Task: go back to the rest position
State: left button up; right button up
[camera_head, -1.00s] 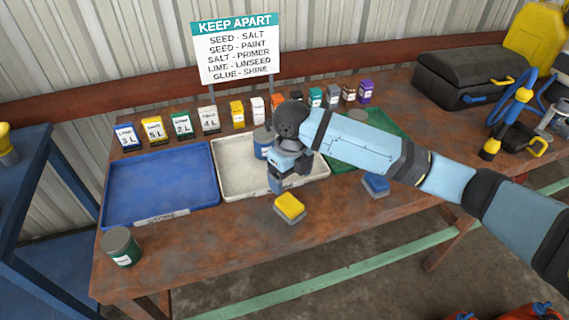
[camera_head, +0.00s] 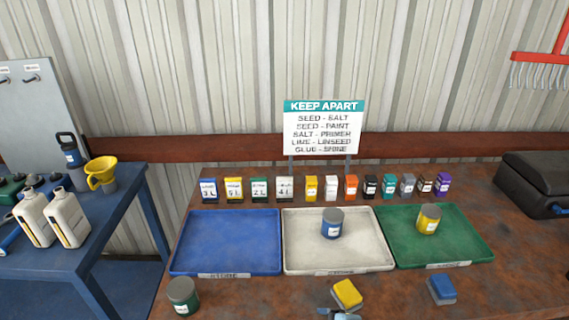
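A small light-blue and dark piece of my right gripper (camera_head: 338,314) shows at the bottom edge, just in front of the yellow block (camera_head: 347,293). The rest of that arm is out of the picture, and its finger opening cannot be made out. My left gripper is not in view. On the rusty-brown table, a blue tray (camera_head: 227,242) is empty. A white tray (camera_head: 310,252) holds a blue can (camera_head: 332,224). A green tray (camera_head: 460,240) holds a yellow can (camera_head: 428,219). A dark green can (camera_head: 183,297) stands at the front left.
A blue block (camera_head: 441,290) lies at the front right. Several small labelled containers line the back below the KEEP APART sign (camera_head: 322,128). A black case (camera_head: 535,180) is at right. A blue bench (camera_head: 110,215) with white jugs stands at left.

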jog(key=s+d+f+m+t+h+p, duration=0.2)
jog(key=s+d+m+t+h+p, duration=0.1)
jog(key=s+d+m, duration=0.7)
jog(key=s+m+t, duration=0.1)
jog(key=s+m, duration=0.3)
jog(key=m, duration=0.1)
jog(key=shift+d+t, duration=0.2)
jog(key=shift+t, duration=0.1)
